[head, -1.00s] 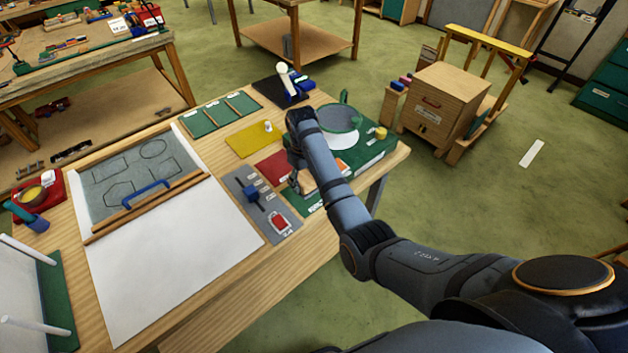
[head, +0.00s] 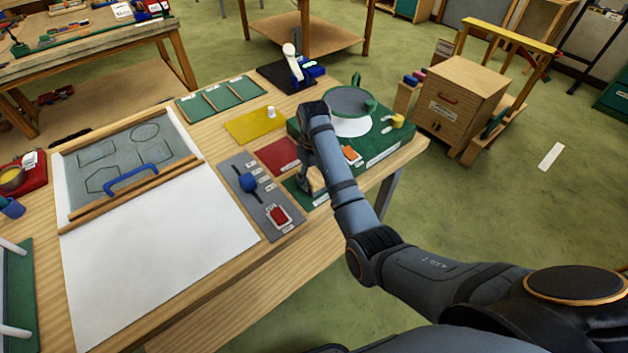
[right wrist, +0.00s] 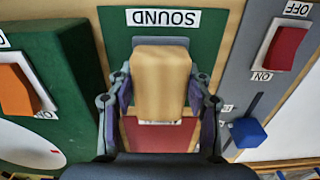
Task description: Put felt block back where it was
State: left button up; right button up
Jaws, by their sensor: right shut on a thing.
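The felt block is a tan block (right wrist: 160,75) in the right wrist view. My right gripper (right wrist: 160,92) is shut on it, with a finger on each side. Below or behind it lies a green mat labelled SOUND (right wrist: 205,40). I cannot tell whether the block touches the mat. In the head view my right gripper (head: 310,182) is at the front right of the table, over the green mat (head: 294,192), and my wrist mostly hides the block. A red mat (head: 277,156) lies just behind. My left gripper is not in view.
A grey panel (head: 240,170) with a blue slider and a red switch lies left of the gripper. A green box (head: 385,150) with an orange switch and a round wheel stands right of it. A yellow mat (head: 250,126) and white paper (head: 160,250) lie farther left.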

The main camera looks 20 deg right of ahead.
aim_at(314, 176)
jog(key=shift+s, duration=0.2)
jog(key=o, duration=1.1)
jog(key=shift+w+f, duration=0.1)
jog(key=shift+f, duration=0.05)
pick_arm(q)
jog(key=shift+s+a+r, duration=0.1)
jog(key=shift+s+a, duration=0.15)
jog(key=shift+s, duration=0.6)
pick_arm(e)
jog(key=shift+r, duration=0.2)
notch_tip(314, 176, up, 3)
jog(key=shift+w+f, duration=0.1)
pick_arm(q)
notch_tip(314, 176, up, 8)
jog(key=p, duration=0.7)
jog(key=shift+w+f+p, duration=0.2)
jog(key=shift+p, duration=0.15)
pick_arm(e)
notch_tip(314, 176, up, 9)
